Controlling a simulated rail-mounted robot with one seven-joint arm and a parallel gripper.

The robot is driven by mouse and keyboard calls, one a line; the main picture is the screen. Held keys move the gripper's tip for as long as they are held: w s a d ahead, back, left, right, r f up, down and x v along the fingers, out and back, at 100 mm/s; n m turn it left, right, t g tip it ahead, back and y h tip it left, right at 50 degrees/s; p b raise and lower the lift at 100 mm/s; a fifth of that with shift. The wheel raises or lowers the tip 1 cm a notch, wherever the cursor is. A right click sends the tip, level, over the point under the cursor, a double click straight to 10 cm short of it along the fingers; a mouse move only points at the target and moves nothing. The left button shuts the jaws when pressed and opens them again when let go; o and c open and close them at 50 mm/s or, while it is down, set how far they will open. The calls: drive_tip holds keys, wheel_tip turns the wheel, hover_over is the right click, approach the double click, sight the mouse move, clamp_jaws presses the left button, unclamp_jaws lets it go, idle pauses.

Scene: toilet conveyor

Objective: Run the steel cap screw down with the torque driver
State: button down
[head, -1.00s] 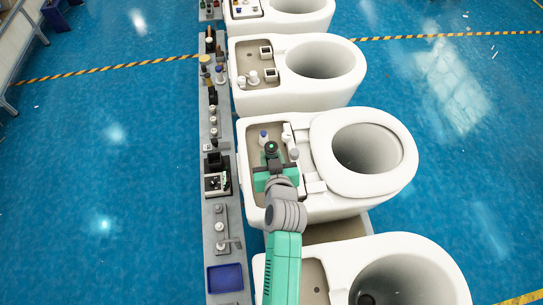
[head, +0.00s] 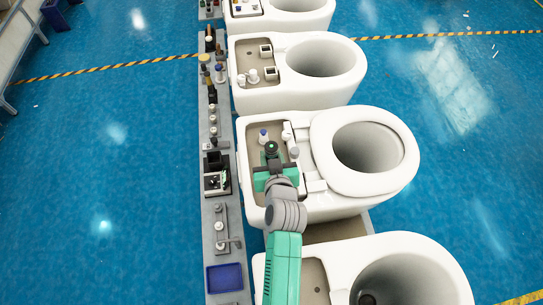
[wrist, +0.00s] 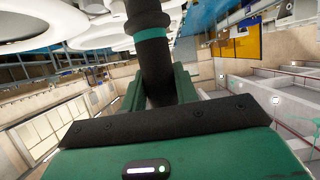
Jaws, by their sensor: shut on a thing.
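My gripper (head: 274,172) is over the tank recess of the middle toilet (head: 250,205), to the left of its seat. It is shut on the torque driver (head: 271,147), whose dark round end with a green ring shows on top. In the wrist view the driver (wrist: 155,65) is a black cylinder with a teal band, rising between the green jaws. The steel cap screw cannot be made out. The driver's lower end and what lies under it are hidden by my gripper and arm.
A blue-capped white bottle (head: 263,134) stands in the recess close to my gripper. The toilet seat (head: 320,140) lies to the right. A narrow grey bench (head: 208,235) with several parts and a blue tray (head: 224,278) runs along the left. Another toilet (head: 435,255) is nearer.

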drive_tip(key=shift+f+b, duration=0.45)
drive_tip(key=shift+b, duration=0.05)
idle(0.8)
drive_tip(key=shift+r, duration=0.2)
idle(1.3)
